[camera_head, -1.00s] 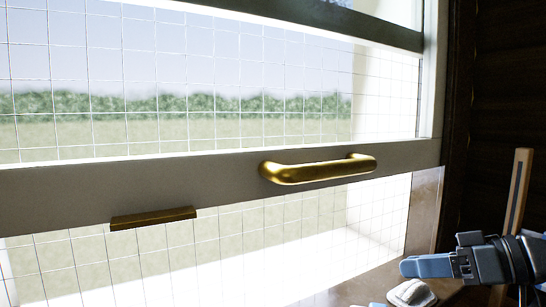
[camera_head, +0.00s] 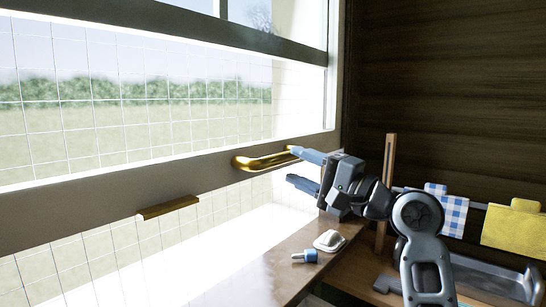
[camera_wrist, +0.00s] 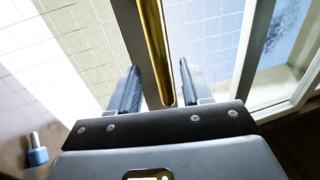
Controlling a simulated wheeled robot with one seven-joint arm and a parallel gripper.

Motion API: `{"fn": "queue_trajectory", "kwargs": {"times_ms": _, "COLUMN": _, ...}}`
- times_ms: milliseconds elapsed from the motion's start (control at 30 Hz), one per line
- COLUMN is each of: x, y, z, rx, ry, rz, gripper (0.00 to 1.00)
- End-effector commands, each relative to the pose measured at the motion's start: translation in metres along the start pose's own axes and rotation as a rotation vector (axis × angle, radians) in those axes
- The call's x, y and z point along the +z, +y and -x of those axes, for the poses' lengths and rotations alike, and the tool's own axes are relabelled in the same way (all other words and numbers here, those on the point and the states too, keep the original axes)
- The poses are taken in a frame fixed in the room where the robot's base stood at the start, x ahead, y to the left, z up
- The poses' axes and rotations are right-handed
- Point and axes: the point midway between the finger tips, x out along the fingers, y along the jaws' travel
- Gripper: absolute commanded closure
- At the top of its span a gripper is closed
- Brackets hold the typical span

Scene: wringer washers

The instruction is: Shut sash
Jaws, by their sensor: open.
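The sash (camera_head: 95,188) is a pale grey framed window. Its bottom rail stands raised above the sill (camera_head: 262,262), with a gap beneath. A curved brass handle (camera_head: 258,162) is on the rail, and a small brass lip (camera_head: 168,207) sits at its lower edge. My gripper (camera_head: 298,170) is open at the handle's right end, its upper finger close to the handle and its lower finger below. In the wrist view, the handle (camera_wrist: 153,45) runs between the spread fingers of my gripper (camera_wrist: 160,80). I cannot tell whether a finger touches it.
A blue-and-metal piece (camera_head: 305,257) and a pale rounded piece (camera_head: 328,240) lie on the sill. A wooden post (camera_head: 387,175) stands right of my gripper. A blue checked cloth (camera_head: 447,210) and a yellow cloth (camera_head: 514,228) hang further right.

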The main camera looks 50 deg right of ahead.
Motion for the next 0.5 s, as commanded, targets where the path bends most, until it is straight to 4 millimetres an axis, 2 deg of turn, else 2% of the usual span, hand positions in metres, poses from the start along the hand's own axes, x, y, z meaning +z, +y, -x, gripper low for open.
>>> {"fn": "queue_trajectory", "kwargs": {"times_ms": 33, "x": 0.001, "y": -0.002, "z": -0.010, "rx": 0.000, "ry": -0.003, "rz": -0.001, "gripper": 0.52}}
{"fn": "queue_trajectory", "kwargs": {"times_ms": 200, "x": 0.001, "y": -0.002, "z": -0.035, "rx": 0.001, "ry": -0.003, "rz": 0.000, "gripper": 0.52}}
{"fn": "queue_trajectory", "kwargs": {"times_ms": 333, "x": 0.001, "y": -0.001, "z": -0.048, "rx": 0.001, "ry": -0.003, "rz": 0.000, "gripper": 0.52}}
{"fn": "queue_trajectory", "kwargs": {"times_ms": 500, "x": 0.001, "y": 0.000, "z": -0.054, "rx": 0.001, "ry": -0.002, "rz": 0.002, "gripper": 0.52}}
